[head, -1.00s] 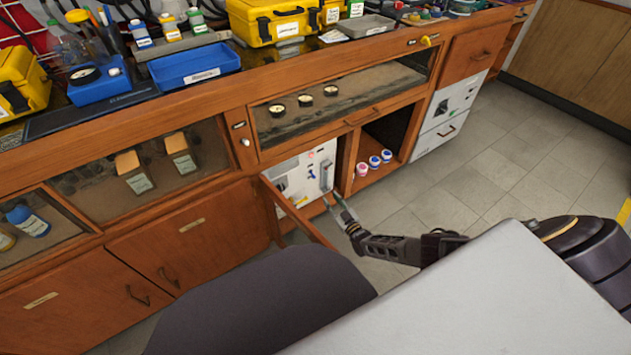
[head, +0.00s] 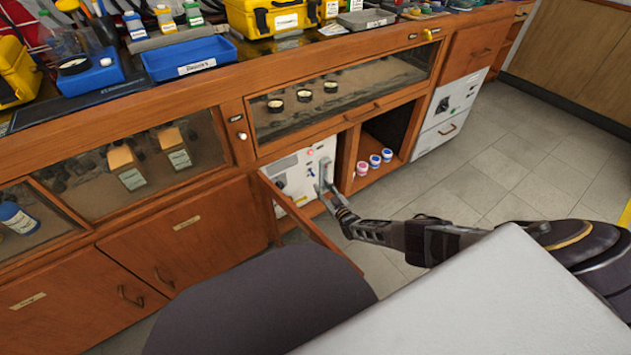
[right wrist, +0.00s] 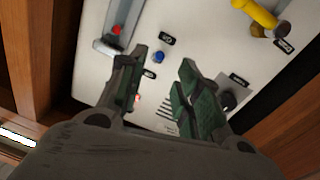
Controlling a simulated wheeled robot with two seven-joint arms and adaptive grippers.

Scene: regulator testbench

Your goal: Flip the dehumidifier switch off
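A white control panel (head: 292,172) sits inside an open lower cabinet. In the right wrist view the panel (right wrist: 188,38) carries a grey slotted piece with a red tip (right wrist: 116,30), a blue button (right wrist: 158,57), a yellow handle (right wrist: 256,13) and a black knob (right wrist: 229,99). Small black labels stand by them, too small to read, so I cannot tell which control is the dehumidifier switch. My right gripper (head: 328,188) is at the panel's lower right in the head view. In the wrist view its fingers (right wrist: 162,75) are apart with nothing between them. My left gripper is out of view.
The open wooden cabinet door (head: 296,212) stands out left of my right gripper. An open shelf with several small jars (head: 374,161) is to the right of the panel. Wooden cabinet walls (right wrist: 38,45) border the panel closely. The tiled floor (head: 500,165) at right is clear.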

